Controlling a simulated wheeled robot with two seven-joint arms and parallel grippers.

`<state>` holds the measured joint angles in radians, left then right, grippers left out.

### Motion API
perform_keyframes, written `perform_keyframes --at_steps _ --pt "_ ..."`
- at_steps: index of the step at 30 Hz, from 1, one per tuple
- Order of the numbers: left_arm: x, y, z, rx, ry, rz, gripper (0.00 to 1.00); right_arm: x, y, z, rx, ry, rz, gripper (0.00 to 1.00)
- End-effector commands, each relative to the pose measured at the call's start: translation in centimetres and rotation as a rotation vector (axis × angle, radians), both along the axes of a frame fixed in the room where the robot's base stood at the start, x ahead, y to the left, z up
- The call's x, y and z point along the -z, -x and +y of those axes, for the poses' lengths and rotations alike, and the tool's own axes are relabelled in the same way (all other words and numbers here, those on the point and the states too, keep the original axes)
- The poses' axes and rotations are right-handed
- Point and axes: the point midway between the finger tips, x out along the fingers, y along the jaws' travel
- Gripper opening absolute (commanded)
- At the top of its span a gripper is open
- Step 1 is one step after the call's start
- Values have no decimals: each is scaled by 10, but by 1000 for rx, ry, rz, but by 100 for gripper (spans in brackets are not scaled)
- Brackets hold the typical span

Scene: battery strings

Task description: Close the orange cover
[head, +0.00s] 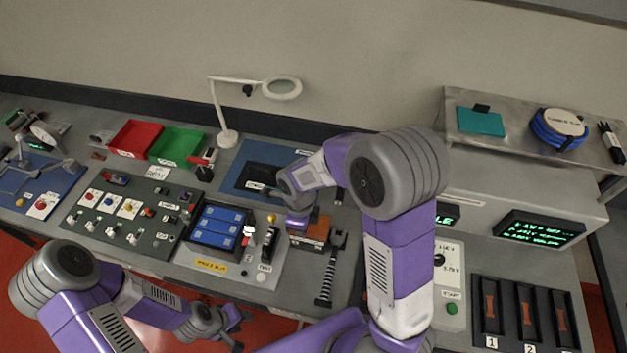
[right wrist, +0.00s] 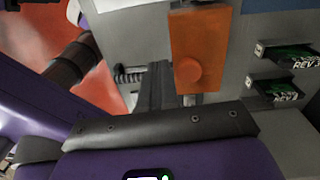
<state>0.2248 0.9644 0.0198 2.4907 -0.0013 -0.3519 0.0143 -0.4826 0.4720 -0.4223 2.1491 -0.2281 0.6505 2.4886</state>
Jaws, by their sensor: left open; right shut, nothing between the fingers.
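The orange cover (head: 319,228) shows in the head view just right of my right wrist, at the front middle of the bench. In the right wrist view the orange cover (right wrist: 207,35) is a flat panel with a round orange knob, and it shows no clear hinge, so I cannot tell how far it is open. My right gripper (right wrist: 161,82) is shut and empty, its dark fingers just left of the cover; whether they touch it is unclear. In the head view its fingers are hidden. My left gripper (head: 240,330) is open and empty, low before the bench's front edge.
A blue-celled module (head: 218,228) and a switch panel (head: 125,217) lie left of the cover. A black ribbed handle (head: 327,280) is just right of it. Numbered slots (head: 525,315) are at right. A red tray (head: 135,138) and green tray (head: 177,146) stand behind.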

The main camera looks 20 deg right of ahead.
Motion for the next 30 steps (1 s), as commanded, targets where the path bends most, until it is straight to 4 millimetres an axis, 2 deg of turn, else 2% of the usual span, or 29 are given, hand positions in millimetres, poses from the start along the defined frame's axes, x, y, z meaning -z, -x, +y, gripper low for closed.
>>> perform_keyframes --at_steps 7,16,19,30 --pt "-9 0 0 0 0 0 43 -10 0 1 -2 0 0 0" --pt "-44 0 0 0 0 0 43 -49 1 7 -10 -1 -2 0" --pt "-36 0 0 0 0 0 43 -51 19 21 -13 -2 -1 0" --pt "-35 0 0 0 0 0 43 -77 63 56 -10 -1 -2 0"
